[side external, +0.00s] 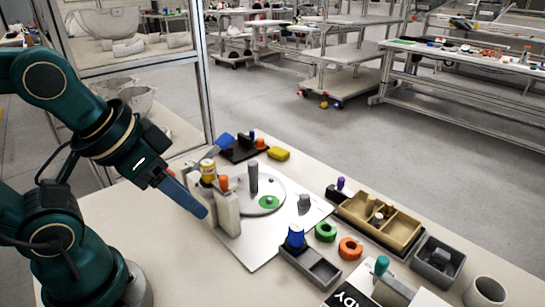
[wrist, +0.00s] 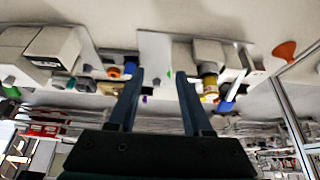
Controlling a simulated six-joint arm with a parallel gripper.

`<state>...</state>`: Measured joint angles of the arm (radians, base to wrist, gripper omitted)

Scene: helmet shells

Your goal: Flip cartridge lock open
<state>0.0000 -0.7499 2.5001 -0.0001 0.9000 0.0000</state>
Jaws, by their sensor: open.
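A grey fixture (side external: 229,214) with upright blocks stands on a light metal plate (side external: 255,251). A yellow and white cartridge (side external: 208,172) sits upright in the fixture, with an orange-topped part (side external: 224,183) beside it. I cannot tell which part is the cartridge lock or how it stands. My gripper (side external: 205,214) points down toward the fixture's near left side; contact cannot be told. In the wrist view, which looks upside down, my gripper (wrist: 160,76) has its two fingers apart with nothing between them. The cartridge (wrist: 209,82) shows there to the right of the fingers.
Green and orange rings (side external: 349,247), a blue-topped part in a grey tray (side external: 324,272) and a tan divided tray (side external: 407,232) stand to the right. The table's near middle is clear.

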